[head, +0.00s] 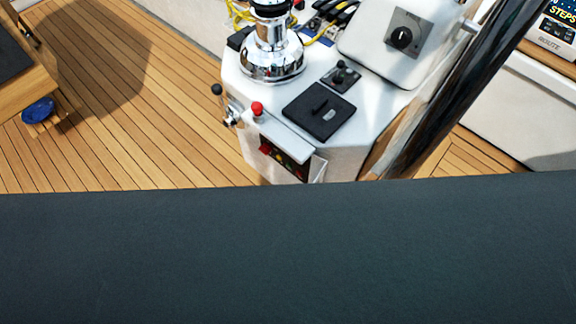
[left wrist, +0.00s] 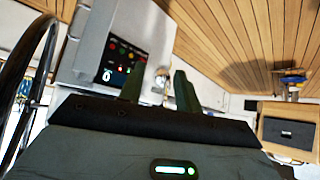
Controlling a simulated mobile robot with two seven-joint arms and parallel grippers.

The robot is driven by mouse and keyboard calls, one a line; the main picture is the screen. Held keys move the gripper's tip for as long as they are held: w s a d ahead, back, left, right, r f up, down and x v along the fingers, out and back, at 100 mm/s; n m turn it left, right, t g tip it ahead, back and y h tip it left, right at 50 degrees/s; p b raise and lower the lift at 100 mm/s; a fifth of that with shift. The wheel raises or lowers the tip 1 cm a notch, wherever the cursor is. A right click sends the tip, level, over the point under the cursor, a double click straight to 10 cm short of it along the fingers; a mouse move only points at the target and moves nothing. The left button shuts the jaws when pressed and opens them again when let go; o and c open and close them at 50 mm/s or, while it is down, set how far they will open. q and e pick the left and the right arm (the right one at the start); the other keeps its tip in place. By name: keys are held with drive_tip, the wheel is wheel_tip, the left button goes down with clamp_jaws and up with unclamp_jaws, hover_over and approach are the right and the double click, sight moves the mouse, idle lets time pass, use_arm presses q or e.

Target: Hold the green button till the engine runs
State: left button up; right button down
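The engine panel (head: 284,160) is a dark face low on the white console's front, partly under a clear-edged flap. Small red, yellow and green spots show on it, too small to tell which is the green button. The panel lies beyond and left of the fingers; contact is not visible. My right gripper is not in view.
The white console (head: 350,145) carries a chrome winch (head: 272,50), a red knob (head: 257,108), a black-knobbed lever (head: 217,90) and a black hatch (head: 319,110). A black tube (head: 450,90) slants at right. A broad dark surface covers the head view's lower part. Teak deck (head: 140,120) is open at left.

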use_arm(q)
clamp_jaws()
drive_tip(key=shift+f, duration=0.1)
idle(1.5)
